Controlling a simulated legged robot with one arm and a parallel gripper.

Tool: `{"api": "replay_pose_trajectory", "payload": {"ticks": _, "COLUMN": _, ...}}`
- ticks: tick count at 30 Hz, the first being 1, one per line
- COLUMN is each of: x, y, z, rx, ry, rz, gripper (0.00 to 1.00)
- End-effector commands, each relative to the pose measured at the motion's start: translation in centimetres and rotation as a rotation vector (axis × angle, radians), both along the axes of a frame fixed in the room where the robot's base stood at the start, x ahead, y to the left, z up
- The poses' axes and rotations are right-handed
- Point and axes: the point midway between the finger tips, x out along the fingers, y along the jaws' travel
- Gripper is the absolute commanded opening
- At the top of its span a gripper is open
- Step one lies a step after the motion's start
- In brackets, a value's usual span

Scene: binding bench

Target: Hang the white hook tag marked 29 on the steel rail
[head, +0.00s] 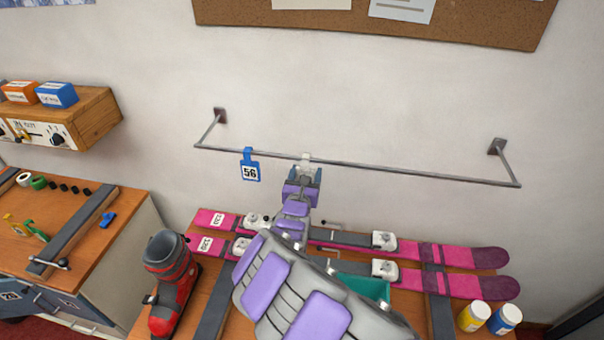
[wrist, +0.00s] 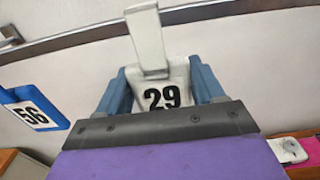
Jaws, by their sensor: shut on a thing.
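The white hook tag marked 29 (wrist: 163,92) is between the blue fingers of my gripper (wrist: 162,90), which is shut on it. In the wrist view its hook top stands up in front of the steel rail (wrist: 220,12) and overlaps it. In the head view the top of the white tag (head: 305,158) shows at the rail (head: 400,172), just above my gripper (head: 303,174). I cannot tell whether the hook is over the rail or only in front of it. The lower part of the tag is hidden by my gripper.
A blue tag marked 56 (head: 250,167) hangs on the rail to the left of my gripper. Pink skis (head: 455,254) lie on the bench below, with a red boot (head: 172,285) at left and two jars (head: 474,316) at right. The rail's right part is bare.

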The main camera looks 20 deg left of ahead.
Motion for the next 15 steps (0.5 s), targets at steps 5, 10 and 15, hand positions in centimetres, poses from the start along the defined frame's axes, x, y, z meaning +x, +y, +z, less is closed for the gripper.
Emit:
{"api": "replay_pose_trajectory", "payload": {"ticks": 5, "x": 0.04, "y": 0.02, "z": 0.04, "rx": -0.001, "ry": -0.001, "rz": -0.001, "gripper": 0.39}}
{"api": "replay_pose_trajectory", "payload": {"ticks": 10, "x": -0.02, "y": 0.7, "z": -0.12, "rx": -0.003, "ry": -0.002, "rz": 0.001, "gripper": 0.84}}
{"api": "replay_pose_trajectory", "payload": {"ticks": 15, "x": -0.02, "y": 0.81, "z": -0.16, "rx": -0.005, "ry": -0.001, "rz": 0.001, "gripper": 0.97}}
